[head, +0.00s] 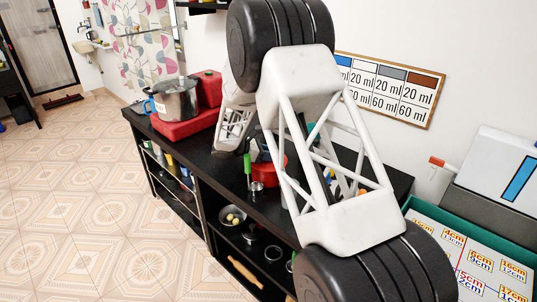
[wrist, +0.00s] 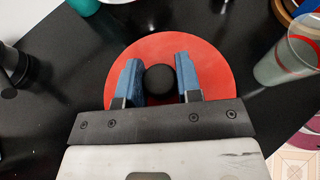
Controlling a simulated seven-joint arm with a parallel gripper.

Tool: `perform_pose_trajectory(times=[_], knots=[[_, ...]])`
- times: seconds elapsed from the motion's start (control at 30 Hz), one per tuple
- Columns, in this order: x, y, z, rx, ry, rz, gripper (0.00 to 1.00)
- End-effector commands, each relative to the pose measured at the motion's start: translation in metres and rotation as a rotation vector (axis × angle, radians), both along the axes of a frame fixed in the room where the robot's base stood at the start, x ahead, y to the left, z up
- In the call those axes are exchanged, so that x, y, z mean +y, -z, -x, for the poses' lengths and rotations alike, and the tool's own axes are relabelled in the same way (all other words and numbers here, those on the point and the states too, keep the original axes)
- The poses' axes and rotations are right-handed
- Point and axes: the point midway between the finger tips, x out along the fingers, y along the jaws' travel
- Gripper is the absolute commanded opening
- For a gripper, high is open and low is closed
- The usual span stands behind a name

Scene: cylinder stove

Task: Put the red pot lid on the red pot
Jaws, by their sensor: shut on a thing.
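In the wrist view, the red pot lid (wrist: 210,68) shows as a flat red disc with a round black knob (wrist: 159,80) in the middle. My gripper (wrist: 160,82) has its two blue fingers on either side of the knob and is shut on it. Whether the lid rests on something or hangs above it cannot be told. In the head view, a red round thing (head: 266,174) on the black counter is partly hidden by my arm; I cannot tell whether it is the pot or the lid. My arm hides the gripper in the head view.
A metal pot (head: 177,101) stands on a red stove (head: 183,128) at the counter's far end. A green-handled utensil (head: 248,166) is at the counter's front edge. In the wrist view, a clear cup (wrist: 283,62) stands right of the lid and a dark object (wrist: 14,68) lies left.

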Motion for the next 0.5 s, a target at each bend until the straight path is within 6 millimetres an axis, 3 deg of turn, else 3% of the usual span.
perform_pose_trajectory(times=[0.2, 0.23, 0.4, 0.5], knots=[[0.0000, 0.0022, -0.0001, 0.000, 0.000, 0.000, 0.06], [0.0001, 0.0025, -0.0001, 0.000, 0.000, 0.000, 0.34], [0.0000, 0.0023, -0.0001, 0.000, 0.000, 0.000, 0.58], [0.0000, 0.0023, -0.0001, 0.000, 0.000, 0.000, 0.58]])
